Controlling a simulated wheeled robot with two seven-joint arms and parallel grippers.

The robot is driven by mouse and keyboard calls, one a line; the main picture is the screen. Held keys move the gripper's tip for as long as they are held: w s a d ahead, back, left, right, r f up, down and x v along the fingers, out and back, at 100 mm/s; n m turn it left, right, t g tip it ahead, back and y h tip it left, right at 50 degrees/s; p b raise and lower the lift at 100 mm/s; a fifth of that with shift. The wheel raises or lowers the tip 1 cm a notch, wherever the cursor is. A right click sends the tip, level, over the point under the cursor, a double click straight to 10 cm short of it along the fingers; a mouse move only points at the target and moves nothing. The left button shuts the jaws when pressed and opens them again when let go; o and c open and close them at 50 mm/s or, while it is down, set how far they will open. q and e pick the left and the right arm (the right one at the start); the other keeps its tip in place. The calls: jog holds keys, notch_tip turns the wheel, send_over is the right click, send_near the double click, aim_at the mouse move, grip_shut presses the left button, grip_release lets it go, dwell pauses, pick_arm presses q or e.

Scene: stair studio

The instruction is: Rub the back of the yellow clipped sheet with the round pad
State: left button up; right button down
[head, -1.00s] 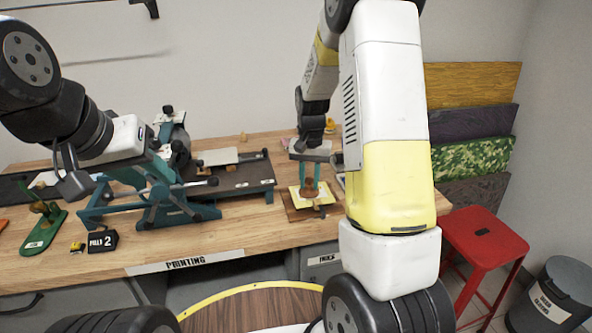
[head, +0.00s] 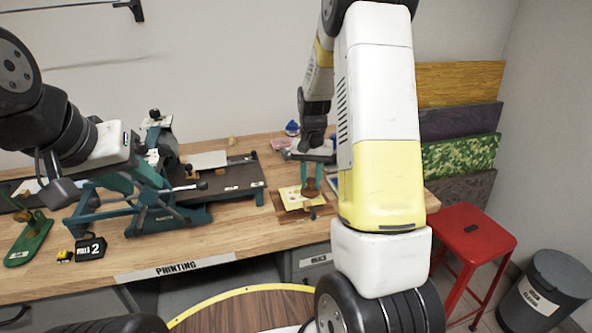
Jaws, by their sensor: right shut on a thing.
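The yellow sheet (head: 289,199) lies on a small brown board (head: 287,215) on the workbench, with pale spots showing on it. My right gripper (head: 311,176) has its teal fingers pointing down, shut on the brown round pad (head: 310,188). The pad is over the right part of the sheet and seems to touch it, though the contact is too small to be sure. The sheet's clip is not clear.
The teal press (head: 170,216) with its dark bed (head: 232,180) stands left of the board. A black number block (head: 90,247) and a green holder (head: 28,240) are farther left. A red stool (head: 472,236) and a grey bin (head: 545,290) stand right of the bench (head: 235,234). Bare bench lies before the board.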

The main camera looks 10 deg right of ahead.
jog(key=shift+s+a, duration=0.1)
jog(key=shift+a, duration=2.9)
notch_tip(320, 180, up, 7)
